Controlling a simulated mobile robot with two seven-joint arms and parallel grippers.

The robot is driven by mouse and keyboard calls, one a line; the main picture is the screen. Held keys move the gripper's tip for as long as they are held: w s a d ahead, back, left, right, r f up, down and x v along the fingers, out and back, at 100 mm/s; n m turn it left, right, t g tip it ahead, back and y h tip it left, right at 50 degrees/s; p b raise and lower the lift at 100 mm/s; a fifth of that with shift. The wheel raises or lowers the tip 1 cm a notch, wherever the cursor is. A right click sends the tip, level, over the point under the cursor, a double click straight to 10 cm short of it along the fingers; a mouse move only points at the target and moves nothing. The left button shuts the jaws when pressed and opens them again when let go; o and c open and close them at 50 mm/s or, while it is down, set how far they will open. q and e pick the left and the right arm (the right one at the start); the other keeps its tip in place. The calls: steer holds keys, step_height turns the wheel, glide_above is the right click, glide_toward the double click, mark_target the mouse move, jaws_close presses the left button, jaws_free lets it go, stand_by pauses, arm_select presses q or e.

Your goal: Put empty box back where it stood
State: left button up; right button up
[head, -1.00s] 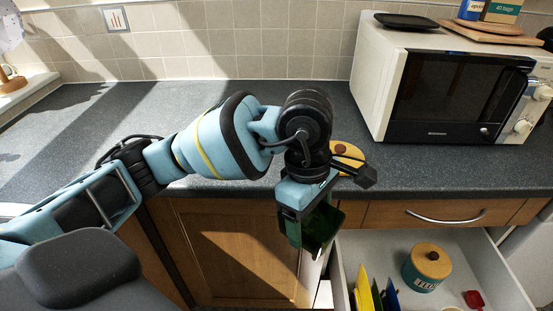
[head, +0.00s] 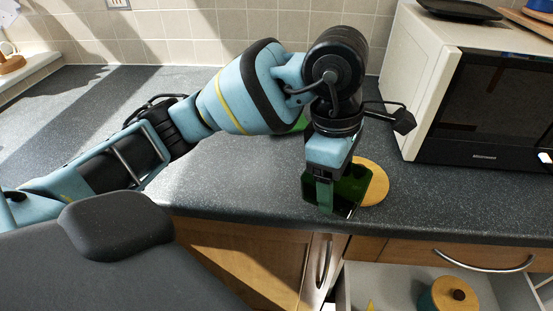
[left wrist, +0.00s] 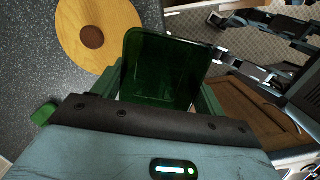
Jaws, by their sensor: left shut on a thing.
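The dark green box (head: 352,186) is in my left gripper (head: 326,190), held tilted over the front edge of the worktop. In the left wrist view the box (left wrist: 165,68) shows between the fingers of my left gripper (left wrist: 160,88), and I see nothing in it. The gripper is shut on it. In the head view I cannot tell whether the box touches the worktop. My right gripper is not in view.
A round wooden lid (head: 376,184) lies on the worktop (head: 240,187) just behind the box. A green thing (head: 294,126) lies partly hidden behind my arm. The microwave (head: 480,105) stands at right. Below, the open drawer (head: 387,282) holds a wooden-lidded canister (head: 447,296).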

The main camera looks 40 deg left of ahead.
arm_select(q)
glide_above(278, 169)
steer(key=d, duration=0.2)
steer(key=shift+s+a+f+p, duration=0.15)
steer(key=shift+s+f+p, duration=0.2)
steer(key=shift+f+p, duration=0.15)
steer(key=shift+w+a+f, duration=0.15)
steer(key=shift+w+a, duration=0.05)
steer(key=shift+a, duration=0.65)
steer(key=f, duration=0.3)
steer(key=shift+a, duration=0.35)
steer(key=shift+f, duration=0.35)
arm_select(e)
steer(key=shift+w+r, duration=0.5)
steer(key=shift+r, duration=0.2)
arm_select(q)
steer(key=shift+f, duration=0.1)
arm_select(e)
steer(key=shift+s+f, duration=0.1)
arm_select(q)
steer(key=o, duration=1.1)
